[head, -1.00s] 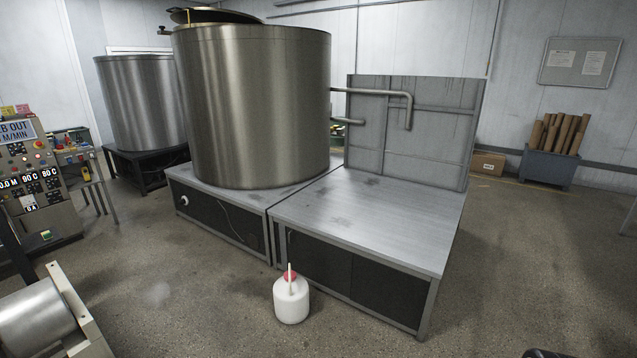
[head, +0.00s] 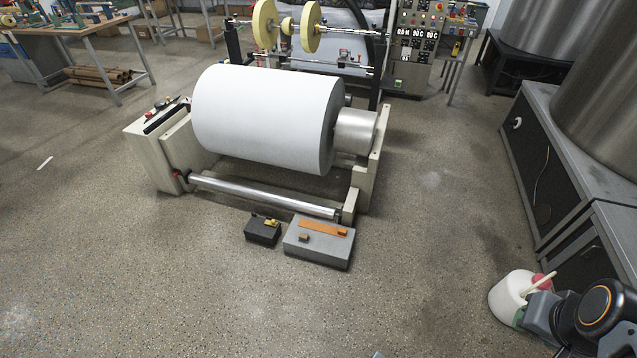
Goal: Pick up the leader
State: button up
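No thing is marked as the leader, and I cannot tell for certain which one it is. A flat orange-brown strip (head: 322,228) lies on top of a grey block (head: 318,251) on the floor, in front of the roll stand. A large white paper roll (head: 262,118) sits in the stand. At the lower right, my dark arm ends in a grey part, which seems to be my gripper (head: 528,314), in front of a white jug (head: 508,292). It is far from the strip. Whether its fingers are open is unclear.
A small black box (head: 262,232) stands left of the grey block. A metal roller bar (head: 262,194) runs low along the stand's front. Metal tank platforms (head: 545,165) stand at right. A small white strip (head: 45,163) lies on the floor at left. The front floor is clear.

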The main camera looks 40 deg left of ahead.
aim_at(340, 232)
jog(key=u, duration=1.05)
jog(key=i, duration=1.45)
jog(key=u, duration=0.7)
jog(key=i, duration=0.5)
jog(key=u, duration=0.05)
